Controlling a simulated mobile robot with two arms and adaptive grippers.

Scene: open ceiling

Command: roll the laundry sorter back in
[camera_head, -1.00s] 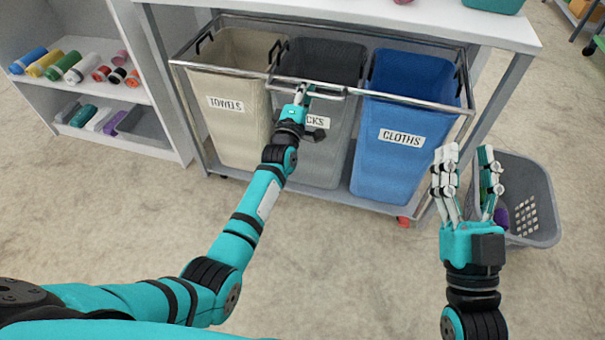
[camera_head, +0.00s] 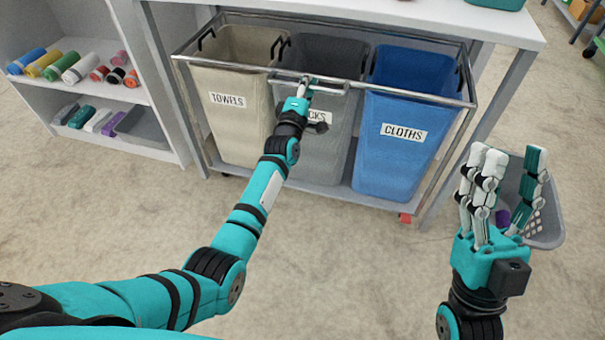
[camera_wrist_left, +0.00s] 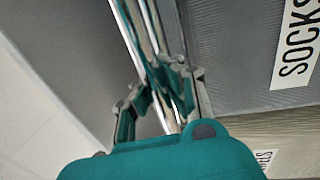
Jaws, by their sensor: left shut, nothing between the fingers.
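The laundry sorter is a chrome-framed cart (camera_head: 420,97) with a beige towels bin (camera_head: 232,120), a grey bin (camera_head: 318,160) and a blue cloths bin (camera_head: 400,160). It stands under a white table, with its front rail out past the table's front edge. My left gripper (camera_head: 303,88) is shut at the handle on the front rail, before the grey bin. In the left wrist view, the fingers (camera_wrist_left: 158,95) are at the chrome bars, beside the socks label (camera_wrist_left: 297,45). My right gripper (camera_head: 505,190) is open and empty, raised to the right of the sorter.
A white table (camera_head: 400,12) stands over the sorter, with a grey leg (camera_head: 500,95) on the right. A white shelf (camera_head: 150,95) with rolled items is at left. A grey laundry basket (camera_head: 545,215) sits behind my right gripper. The floor in front is clear.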

